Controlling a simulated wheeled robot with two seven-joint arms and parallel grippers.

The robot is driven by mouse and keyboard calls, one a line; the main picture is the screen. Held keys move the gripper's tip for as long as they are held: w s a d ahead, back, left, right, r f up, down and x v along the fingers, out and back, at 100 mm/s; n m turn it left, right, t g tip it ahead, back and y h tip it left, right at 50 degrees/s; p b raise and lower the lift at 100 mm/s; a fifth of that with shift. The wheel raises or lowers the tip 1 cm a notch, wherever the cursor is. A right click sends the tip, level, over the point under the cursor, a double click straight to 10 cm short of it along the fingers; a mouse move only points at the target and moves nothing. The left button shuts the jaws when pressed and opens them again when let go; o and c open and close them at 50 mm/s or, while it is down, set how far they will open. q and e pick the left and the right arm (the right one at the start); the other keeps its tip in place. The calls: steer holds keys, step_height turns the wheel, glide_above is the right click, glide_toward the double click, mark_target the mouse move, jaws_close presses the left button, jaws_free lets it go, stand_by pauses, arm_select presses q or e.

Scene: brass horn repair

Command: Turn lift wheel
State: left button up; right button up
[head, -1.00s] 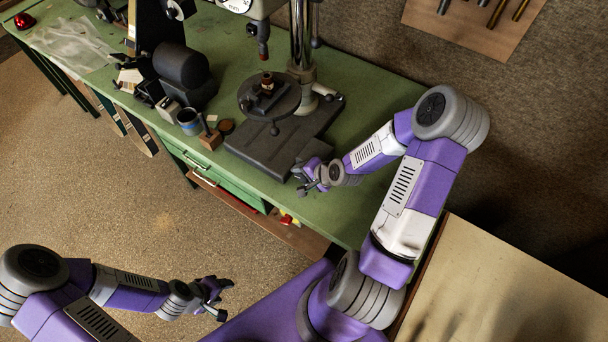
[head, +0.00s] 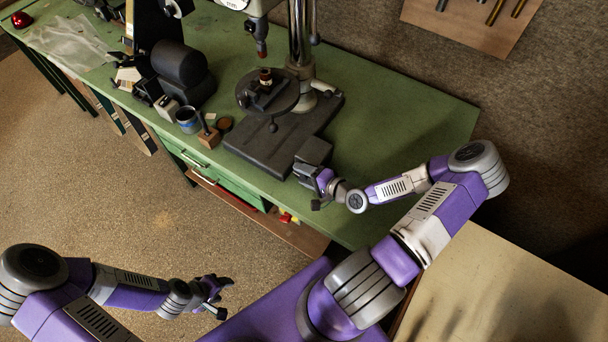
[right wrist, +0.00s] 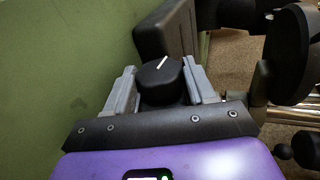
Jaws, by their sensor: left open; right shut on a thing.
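A round black knob with a white line, apparently the lift wheel (right wrist: 160,76), sits between the fingers of my right gripper (right wrist: 162,88) in the right wrist view. The gripper is shut on it. A dark block (right wrist: 166,30) stands just beyond the knob. In the head view my right gripper (head: 312,176) is by the front right corner of the drill press base (head: 270,150), beside the dark block (head: 314,150); the knob is not clear there. My left gripper (head: 216,296) is open and empty over the floor, in front of the bench.
The green bench (head: 400,135) is clear at the right. The press has a round table (head: 284,97) and a steel column (head: 301,40). A blue-grey cup (head: 188,120) and a wooden block (head: 209,138) stand left of the base. A pale worktop (head: 500,290) is at lower right.

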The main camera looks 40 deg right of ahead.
steer(key=shift+f+t+b, duration=0.2)
steer(key=shift+t+b, duration=0.1)
steer(key=shift+t, duration=0.1)
steer(key=o, duration=1)
steer(key=shift+s, duration=0.1)
steer(key=shift+r, duration=0.1)
